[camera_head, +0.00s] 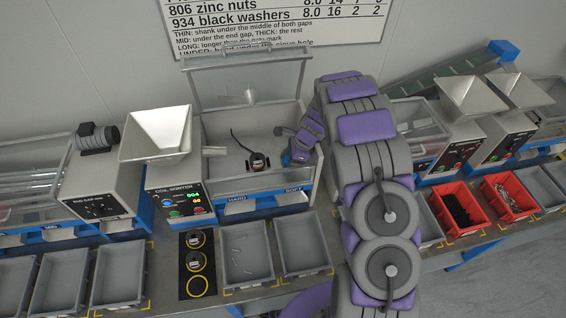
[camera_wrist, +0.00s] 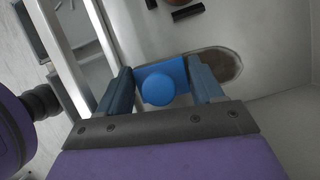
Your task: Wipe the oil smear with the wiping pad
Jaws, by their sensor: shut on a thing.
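In the wrist view, the blue wiping pad (camera_wrist: 158,85) with its round knob sits between the two fingers of my gripper (camera_wrist: 162,72). My gripper is shut on it. The brown oil smear (camera_wrist: 228,64) is on the pale surface just right of the pad, partly hidden by the right finger. I cannot tell whether the pad touches the surface. In the head view, my gripper (camera_head: 292,157) reaches into the right side of the open bay of the coil sorter (camera_head: 178,195); the smear cannot be made out there.
Inside the bay, a black round part with a cable (camera_head: 257,160) lies left of my gripper. The bay's raised lid (camera_head: 246,97) stands behind. Grey bins (camera_head: 247,252) line the front, and red bins (camera_head: 508,196) stand at the right.

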